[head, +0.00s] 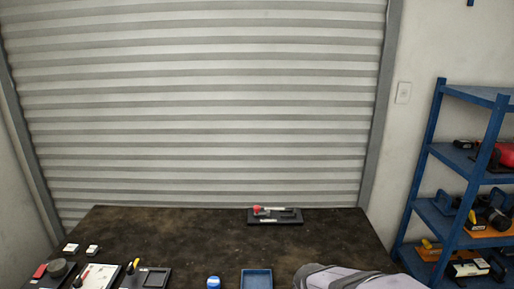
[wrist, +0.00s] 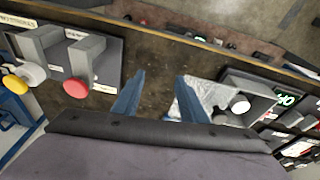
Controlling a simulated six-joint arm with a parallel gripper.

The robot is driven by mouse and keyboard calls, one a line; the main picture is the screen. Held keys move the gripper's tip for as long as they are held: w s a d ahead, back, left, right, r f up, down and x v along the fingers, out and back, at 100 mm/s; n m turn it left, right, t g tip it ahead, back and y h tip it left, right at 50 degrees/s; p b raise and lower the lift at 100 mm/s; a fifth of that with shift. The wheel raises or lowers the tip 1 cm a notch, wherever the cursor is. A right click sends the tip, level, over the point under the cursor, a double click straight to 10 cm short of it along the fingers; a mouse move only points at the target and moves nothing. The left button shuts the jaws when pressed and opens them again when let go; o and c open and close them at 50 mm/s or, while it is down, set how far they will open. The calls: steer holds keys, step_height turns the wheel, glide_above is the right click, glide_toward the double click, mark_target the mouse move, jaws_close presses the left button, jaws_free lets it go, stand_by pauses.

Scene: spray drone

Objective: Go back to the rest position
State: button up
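My gripper (wrist: 160,76) shows in the wrist view with its two blue fingers spread apart. Bare dark brown tabletop shows between the fingers, and nothing is held. In the head view, part of my arm, grey and pale, shows at the bottom edge right of centre; the gripper itself is out of that view.
The dark table (head: 190,235) holds a black panel (head: 283,221) at the back, a blue tray (head: 247,280), a blue-capped item (head: 213,283) and devices at left. A blue shelf (head: 440,150) stands right. In the wrist view, a grey panel (wrist: 105,62) and a crumpled translucent item (wrist: 203,98) flank the fingers.

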steer(key=s+d+f+m+g+b, duration=0.1)
steer(key=s+d+f+b, duration=0.2)
steer(key=s+f, duration=0.2)
steer(key=s+d+f+g+b, duration=0.1)
steer(key=s+d+f+b, duration=0.15)
steer(key=s+f, duration=0.3)
step_height(320, 180, up, 14)
steer(key=p, duration=1.2)
steer(key=shift+a+f, duration=0.2)
steer(key=shift+a, duration=0.15)
steer(key=shift+w, duration=0.1)
